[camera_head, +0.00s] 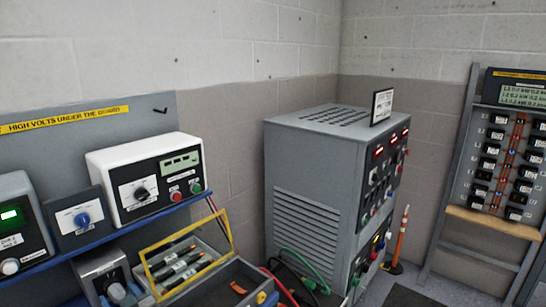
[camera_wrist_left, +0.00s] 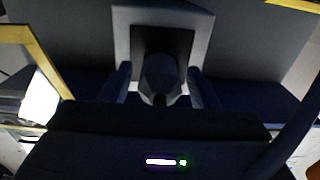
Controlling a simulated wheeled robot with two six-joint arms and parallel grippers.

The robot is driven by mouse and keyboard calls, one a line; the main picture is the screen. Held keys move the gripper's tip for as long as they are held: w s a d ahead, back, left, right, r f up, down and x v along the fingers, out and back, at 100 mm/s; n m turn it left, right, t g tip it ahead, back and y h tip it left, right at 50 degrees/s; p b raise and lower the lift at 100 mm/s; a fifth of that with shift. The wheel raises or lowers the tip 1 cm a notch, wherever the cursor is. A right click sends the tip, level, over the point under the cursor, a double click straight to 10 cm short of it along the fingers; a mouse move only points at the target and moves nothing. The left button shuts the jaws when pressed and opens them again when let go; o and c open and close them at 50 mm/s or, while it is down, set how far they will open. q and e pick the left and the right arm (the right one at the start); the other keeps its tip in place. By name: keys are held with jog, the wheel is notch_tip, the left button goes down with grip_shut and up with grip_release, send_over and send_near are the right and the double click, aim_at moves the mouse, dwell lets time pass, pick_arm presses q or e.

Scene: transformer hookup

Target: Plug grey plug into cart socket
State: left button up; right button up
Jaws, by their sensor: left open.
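In the left wrist view, a dark grey plug-shaped piece (camera_wrist_left: 160,75) sits in the dark recess of a light grey box (camera_wrist_left: 122,20). My left gripper (camera_wrist_left: 159,82) is open, with one dark finger on each side of the piece; a gap shows on both sides. In the head view, the same kind of box (camera_head: 88,268) stands at the lower left, with a rounded grey plug (camera_head: 116,292) at its dark face. I cannot tell how deep the plug sits, nor which socket belongs to the cart. My right gripper is not in view.
A yellow guard frame (camera_head: 150,287) surrounds several dark rods beside the box. A blue shelf (camera_head: 75,253) with instruments runs above it. A grey cabinet (camera_head: 307,190) stands at centre right, with red and green cables (camera_head: 312,268) at its foot. An orange-and-white post (camera_head: 400,236) stands beyond.

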pick_arm(q)
jog(key=shift+c, duration=0.8)
jog(key=shift+r, duration=0.1)
jog(key=c, duration=0.9)
jog(key=shift+r+m+p, duration=0.1)
jog(key=shift+m+p, duration=0.35)
jog(key=shift+m, duration=0.35)
jog(key=m+p, duration=0.1)
jog(key=m, duration=0.2)
jog(key=shift+m+p, duration=0.3)
jog(key=shift+m, duration=0.5)
jog(key=shift+f, duration=0.2)
jog(key=shift+m, duration=0.4)
jog(key=o, duration=1.2)
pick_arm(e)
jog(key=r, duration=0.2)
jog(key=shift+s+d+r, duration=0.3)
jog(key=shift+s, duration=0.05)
